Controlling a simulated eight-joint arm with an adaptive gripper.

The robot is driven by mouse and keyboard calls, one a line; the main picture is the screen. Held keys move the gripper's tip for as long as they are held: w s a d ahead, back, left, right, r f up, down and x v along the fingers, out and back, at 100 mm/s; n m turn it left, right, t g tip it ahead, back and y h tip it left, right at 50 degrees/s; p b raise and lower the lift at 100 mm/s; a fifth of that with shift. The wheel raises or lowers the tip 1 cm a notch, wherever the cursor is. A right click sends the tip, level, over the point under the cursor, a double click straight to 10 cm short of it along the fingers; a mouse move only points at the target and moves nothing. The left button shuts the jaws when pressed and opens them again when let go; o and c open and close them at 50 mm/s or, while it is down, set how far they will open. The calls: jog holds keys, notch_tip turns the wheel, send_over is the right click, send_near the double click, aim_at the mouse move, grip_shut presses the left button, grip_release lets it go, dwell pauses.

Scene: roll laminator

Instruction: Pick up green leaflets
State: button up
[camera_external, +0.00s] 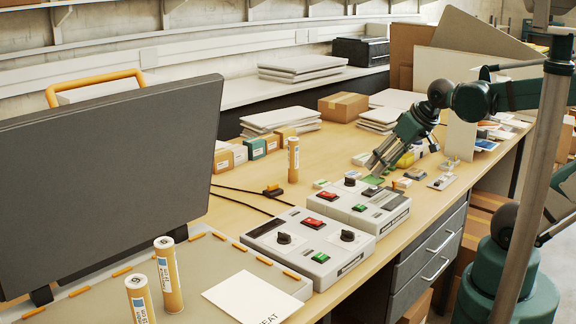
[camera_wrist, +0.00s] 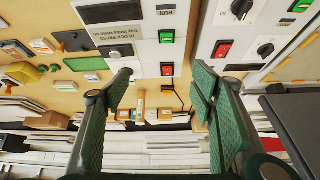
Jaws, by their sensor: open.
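A flat green rectangle with a pale edge, which looks like the green leaflets (camera_wrist: 86,64), lies on the bench left of my gripper in the wrist view. A green patch that seems to be the same leaflets (camera_external: 373,181) shows just below my fingertips in the external view, partly hidden. My gripper (camera_wrist: 162,84) is open and empty, with its two green-padded fingers well apart. In the external view my gripper (camera_external: 376,168) points down and to the left, above the bench behind the control boxes. The gap between fingertips and leaflets is hard to judge.
Two grey control boxes (camera_external: 308,246) with red and green switches and black knobs stand in front. Yellow-green items (camera_wrist: 24,72) and small cards lie beside the leaflets. A cardboard tube (camera_external: 293,159) stands upright to the left. A large dark panel (camera_external: 110,185) fills the left.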

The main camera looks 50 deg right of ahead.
jog(key=w+d+r+m+g+h+p, duration=0.1)
jog(key=w+d+r+m, duration=0.1)
jog(key=w+d+r, duration=0.3)
jog(key=w+d+m+g+p, duration=0.1)
jog(key=w+d+m, duration=0.15)
jog(key=w, duration=0.55)
jog(key=m+g+h+p, duration=0.2)
jog(key=m+g+p, duration=0.35)
jog(key=m, duration=0.75)
send_over(364, 157)
jog(key=a, duration=0.3)
jog(key=shift+t, duration=0.25)
jog(key=f, duration=1.8)
jog(key=shift+w+d+p, duration=0.1)
jog(key=shift+w+p, duration=0.2)
jog(key=shift+p, duration=0.1)
jog(key=shift+d+f+m, duration=0.35)
jog(key=shift+d+f, duration=0.05)
jog(key=shift+f, duration=0.1)
jog(key=shift+f, duration=0.1)
jog(key=shift+x, duration=1.2)
jog(key=shift+f, duration=0.1)
jog(key=shift+x, duration=2.5)
